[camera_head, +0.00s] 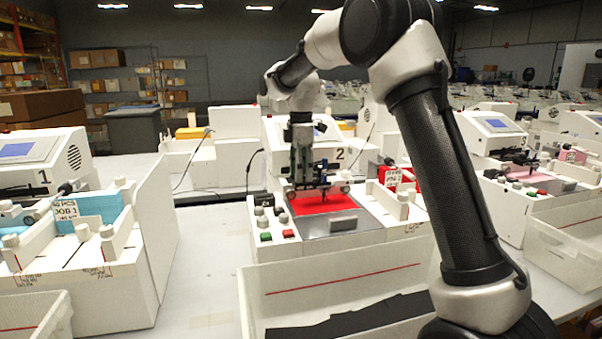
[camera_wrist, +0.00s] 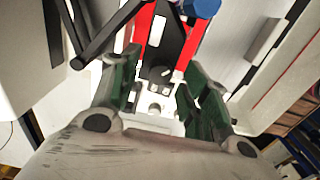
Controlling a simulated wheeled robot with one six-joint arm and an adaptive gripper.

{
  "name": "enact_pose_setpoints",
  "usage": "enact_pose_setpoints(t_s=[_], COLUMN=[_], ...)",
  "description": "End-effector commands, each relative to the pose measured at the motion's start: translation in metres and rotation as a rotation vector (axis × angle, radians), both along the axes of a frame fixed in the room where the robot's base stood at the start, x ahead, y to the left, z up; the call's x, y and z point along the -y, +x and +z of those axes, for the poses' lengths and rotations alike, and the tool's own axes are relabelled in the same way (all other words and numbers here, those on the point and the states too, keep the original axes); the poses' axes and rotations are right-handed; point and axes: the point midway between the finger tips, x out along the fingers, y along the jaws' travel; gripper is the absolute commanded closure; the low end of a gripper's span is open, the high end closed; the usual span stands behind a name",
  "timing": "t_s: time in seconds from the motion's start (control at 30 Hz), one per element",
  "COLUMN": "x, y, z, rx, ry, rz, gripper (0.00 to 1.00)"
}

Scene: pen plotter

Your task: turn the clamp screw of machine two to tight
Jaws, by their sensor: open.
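Machine two (camera_head: 336,132), a white plotter with a black "2" on its front, stands mid-picture in the head view. A red sheet (camera_head: 325,203) lies on its bed, with a dark pen-like part above it. My gripper (camera_head: 303,178) points down in front of the machine, over the back left of the bed. In the wrist view my gripper (camera_wrist: 161,76) has its two green fingers spread apart. A small grey knob (camera_wrist: 157,73) on a black part shows between them, probably the clamp screw; I cannot tell its setting or any contact. My gripper hides this spot in the head view.
Grey knobs and red and green buttons (camera_head: 265,237) sit on the front left panel of machine two. A white bin (camera_head: 345,282) stands in front. Machine one (camera_head: 38,160) is at the left, with a bare table strip (camera_head: 205,250) between. In the wrist view, a blue cap (camera_wrist: 201,8) is near the top.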

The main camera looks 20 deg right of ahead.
Motion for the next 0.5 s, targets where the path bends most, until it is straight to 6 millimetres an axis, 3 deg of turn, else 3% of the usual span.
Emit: enact_pose_setpoints(t_s=[0.33,0.5], x=[-0.0001,0.0000], y=[0.0002,0.0002], z=[-0.0069,-0.0068], rx=[0.001,0.001], ry=[0.000,0.000], rz=[-0.001,-0.001], gripper=[0.54,0.83])
